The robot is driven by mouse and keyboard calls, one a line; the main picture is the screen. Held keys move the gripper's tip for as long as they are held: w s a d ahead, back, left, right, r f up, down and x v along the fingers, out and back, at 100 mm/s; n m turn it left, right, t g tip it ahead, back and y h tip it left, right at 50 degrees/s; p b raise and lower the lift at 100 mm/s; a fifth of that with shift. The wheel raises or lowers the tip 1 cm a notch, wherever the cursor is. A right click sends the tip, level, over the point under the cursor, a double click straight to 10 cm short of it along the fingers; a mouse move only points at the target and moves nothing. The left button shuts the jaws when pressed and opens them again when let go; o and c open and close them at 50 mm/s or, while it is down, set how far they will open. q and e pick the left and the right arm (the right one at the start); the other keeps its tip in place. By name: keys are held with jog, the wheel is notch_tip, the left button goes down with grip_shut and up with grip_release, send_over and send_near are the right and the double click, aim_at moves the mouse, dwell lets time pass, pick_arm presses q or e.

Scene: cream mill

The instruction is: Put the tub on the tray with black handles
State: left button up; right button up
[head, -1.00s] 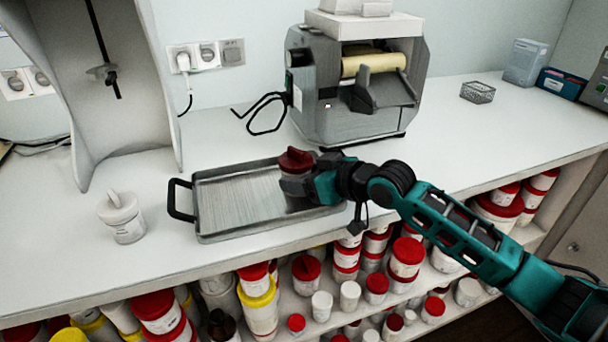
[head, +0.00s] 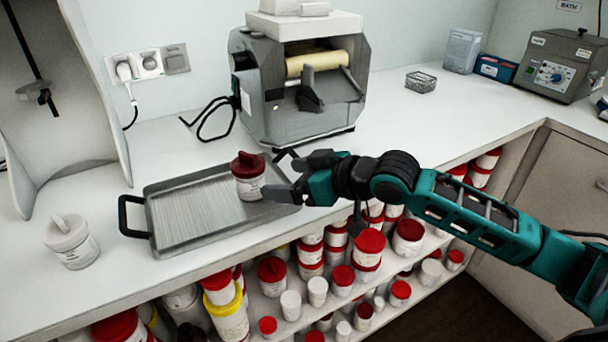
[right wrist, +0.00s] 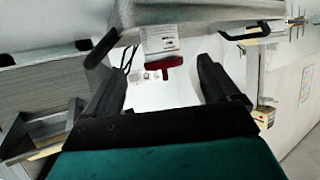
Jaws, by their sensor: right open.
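A white tub with a dark red lid (head: 250,186) stands upright on the tray, toward its right end. The grey metal tray (head: 170,238) lies on the counter, with a black handle at its left end. My right gripper (head: 272,172) is open, just right of the tub, with a small gap between its fingers and the tub. In the right wrist view the tub (right wrist: 162,45) appears upside down beyond the open fingers, and the tray edge (right wrist: 215,24) and a black handle (right wrist: 255,30) show near the top. My left gripper is out of view.
A white-lidded tub (head: 72,245) stands left of the tray. A grey roller mill (head: 300,100) stands behind it. A small wire basket (head: 420,82) sits farther right. Shelves of jars lie below the counter. The counter right of the mill is mostly clear.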

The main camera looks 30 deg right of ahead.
jog(key=shift+v, duration=1.75)
